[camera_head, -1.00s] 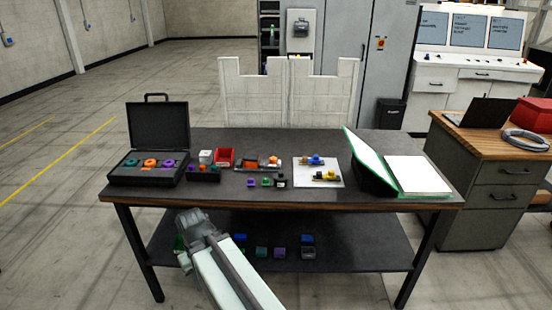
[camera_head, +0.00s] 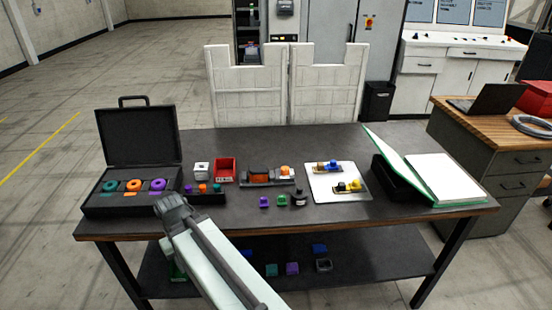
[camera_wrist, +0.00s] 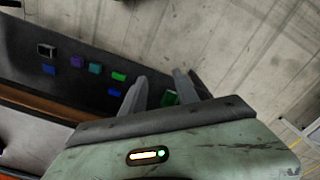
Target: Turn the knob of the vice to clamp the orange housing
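The vice (camera_head: 256,184) is a grey fixture lying on the table's middle. The orange housing (camera_head: 259,174) sits in it, and an orange knob (camera_head: 285,171) is at its right end. Whether the jaws touch the housing is too small to tell. My arm reaches up to the table's front left, its end left of and nearer than the vice. My gripper (camera_wrist: 160,85) shows in the wrist view with two fingers apart and nothing seen held between them. It points down past the table edge towards the lower shelf and floor. The vice is not visible there.
An open black case (camera_head: 134,199) with coloured rings stands at the left. A red bin (camera_head: 224,171) and a white block (camera_head: 201,170) are left of the vice. A white plate (camera_head: 325,192) with small fixtures and an open green binder (camera_head: 440,180) lie right. Several blocks are on the lower shelf.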

